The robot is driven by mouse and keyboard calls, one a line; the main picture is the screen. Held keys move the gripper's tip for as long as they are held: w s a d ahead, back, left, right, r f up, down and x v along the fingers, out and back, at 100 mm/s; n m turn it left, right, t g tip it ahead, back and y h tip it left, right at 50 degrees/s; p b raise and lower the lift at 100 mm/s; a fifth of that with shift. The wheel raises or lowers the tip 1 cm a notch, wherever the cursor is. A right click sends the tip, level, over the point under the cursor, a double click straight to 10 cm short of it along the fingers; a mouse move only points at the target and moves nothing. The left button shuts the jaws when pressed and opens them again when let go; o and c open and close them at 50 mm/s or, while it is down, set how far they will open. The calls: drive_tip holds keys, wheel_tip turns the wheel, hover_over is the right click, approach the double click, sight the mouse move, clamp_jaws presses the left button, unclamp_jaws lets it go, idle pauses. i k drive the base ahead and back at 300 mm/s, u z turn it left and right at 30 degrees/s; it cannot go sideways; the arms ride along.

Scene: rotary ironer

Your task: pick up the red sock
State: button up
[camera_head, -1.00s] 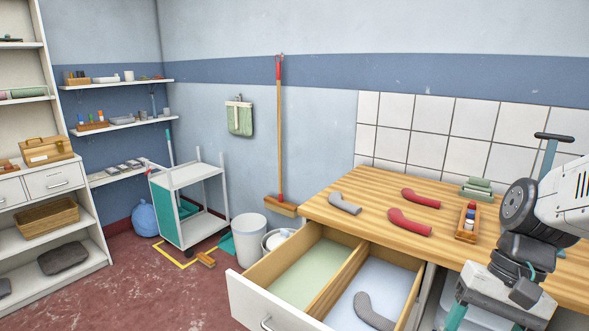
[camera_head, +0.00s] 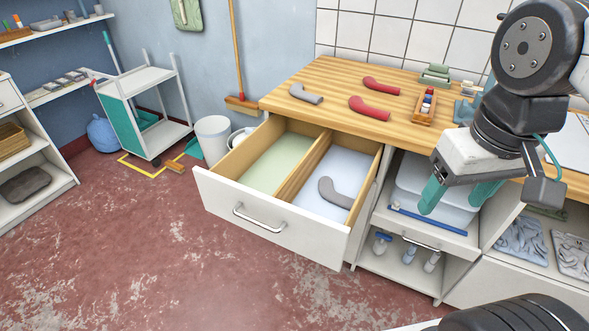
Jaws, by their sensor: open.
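Two red socks lie on the wooden worktop: one farther back (camera_head: 381,86) and one nearer the front edge (camera_head: 369,108). A grey sock (camera_head: 306,94) lies to their left on the same top. Another grey sock (camera_head: 334,193) lies in the right, pale blue compartment of the open drawer (camera_head: 272,222). My gripper (camera_head: 452,204) hangs at the right, in front of the shelf below the worktop in the picture. Its teal fingers are apart and empty. It is to the right of both red socks and touches neither.
A small wooden box with bottles (camera_head: 425,107) stands right of the red socks, with green folded cloths (camera_head: 435,74) behind it. The open drawer juts out from the worktop (camera_head: 345,73). A white bin (camera_head: 213,138) and trolley (camera_head: 150,112) stand left. The red floor in front is clear.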

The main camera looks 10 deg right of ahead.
sight(356, 102)
drive_tip(key=u, duration=0.75)
drive_tip(key=i, duration=0.65)
drive_tip(key=z, duration=0.35)
